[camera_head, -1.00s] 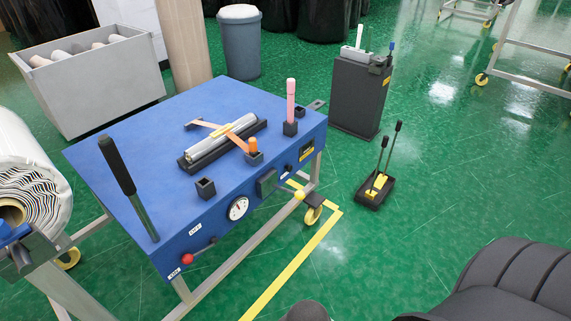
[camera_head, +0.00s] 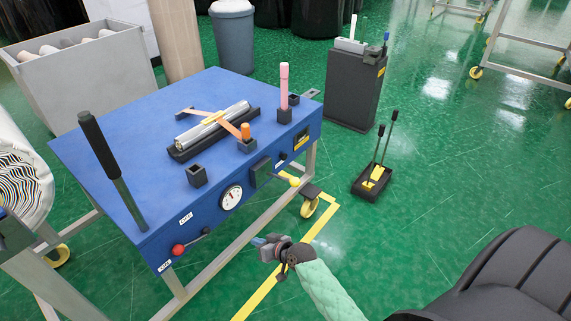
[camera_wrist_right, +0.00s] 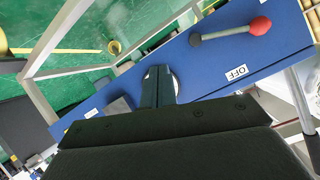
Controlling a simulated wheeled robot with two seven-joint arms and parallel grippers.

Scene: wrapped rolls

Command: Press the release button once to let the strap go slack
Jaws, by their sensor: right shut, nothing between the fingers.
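An orange strap (camera_head: 218,122) crosses the silver wrapped roll (camera_head: 205,124) in a black cradle on the blue bench (camera_head: 110,165). The bench's front panel carries a dark box (camera_head: 260,169), a small dark knob or button (camera_head: 282,157), a gauge (camera_head: 231,198), a yellow-knobbed lever (camera_head: 294,181) and a red-knobbed lever (camera_head: 178,249). I cannot tell which part is the release button. My right gripper (camera_head: 262,241) is shut and empty, apart in front of the panel. In the right wrist view its fingers (camera_wrist_right: 158,88) partly hide the gauge; the red knob (camera_wrist_right: 260,25) shows right. My left gripper is not in view.
A black-handled lever (camera_head: 105,160) rises at the bench's left end. A pink-handled peg (camera_head: 284,85) stands in a holder. A pedal unit (camera_head: 372,182) and a dark cabinet (camera_head: 352,95) stand to the right.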

